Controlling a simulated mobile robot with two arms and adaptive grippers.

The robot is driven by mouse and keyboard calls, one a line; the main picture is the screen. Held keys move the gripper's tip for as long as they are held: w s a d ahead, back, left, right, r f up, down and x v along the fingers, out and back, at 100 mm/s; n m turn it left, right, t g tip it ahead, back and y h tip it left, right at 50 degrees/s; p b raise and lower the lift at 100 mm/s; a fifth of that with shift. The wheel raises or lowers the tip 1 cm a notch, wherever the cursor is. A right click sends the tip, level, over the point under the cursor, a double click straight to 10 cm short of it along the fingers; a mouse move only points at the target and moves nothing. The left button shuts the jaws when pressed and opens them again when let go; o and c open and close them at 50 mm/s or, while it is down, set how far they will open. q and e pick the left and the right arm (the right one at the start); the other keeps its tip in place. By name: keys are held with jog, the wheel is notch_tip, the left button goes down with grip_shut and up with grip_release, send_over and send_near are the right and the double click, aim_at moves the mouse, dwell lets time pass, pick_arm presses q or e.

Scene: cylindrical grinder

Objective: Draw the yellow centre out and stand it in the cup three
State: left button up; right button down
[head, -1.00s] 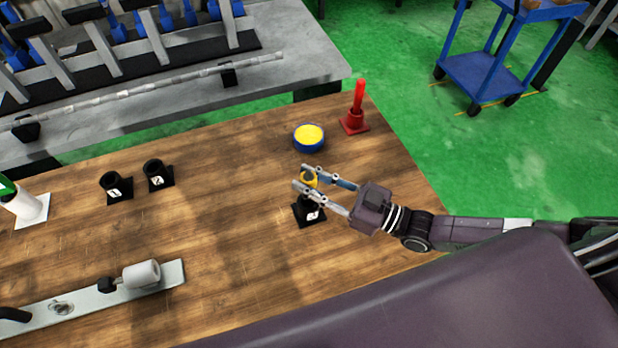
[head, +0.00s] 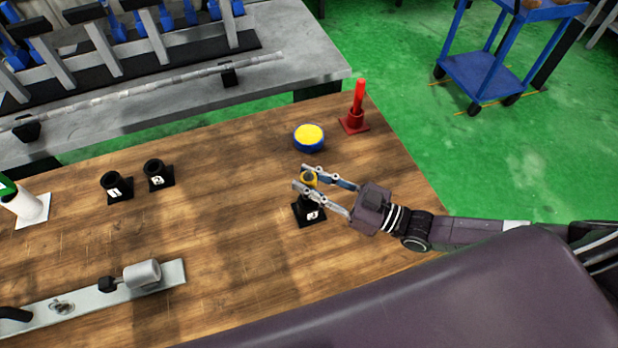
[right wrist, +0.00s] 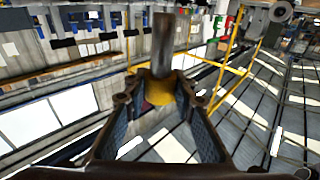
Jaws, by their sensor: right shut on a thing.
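The yellow centre (head: 309,178) is between the fingertips of my right gripper (head: 309,179), which is shut on it. It also shows in the right wrist view (right wrist: 160,95), with a grey shaft (right wrist: 162,45) rising from its yellow band. The black cup three (head: 310,211) on its square base is just below and partly hidden by the fingers. Whether the centre's lower end is inside the cup or above it, I cannot tell. My left gripper is not in view.
Cups one (head: 115,187) and two (head: 158,174) stand to the left. A blue round piece with a yellow top (head: 308,135) and a red cone-like piece (head: 356,115) stand behind. A metal plate (head: 165,277) lies at front left. The table (head: 225,225) is clear between.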

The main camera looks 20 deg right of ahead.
jog(key=shift+f+b, duration=1.85)
jog(key=shift+f, duration=0.3)
jog(key=shift+r, duration=0.2)
jog(key=shift+r+p, duration=1.8)
jog(key=shift+p, duration=0.05)
jog(key=shift+w, duration=0.1)
dwell(0.5)
jog(key=shift+f+b, duration=1.5)
jog(key=shift+f, duration=0.45)
jog(key=c, duration=1.5)
grip_release()
jog(key=shift+c, duration=0.2)
jog(key=shift+f, duration=0.1)
notch_tip(320, 180, up, 10)
jog(key=shift+r, duration=0.1)
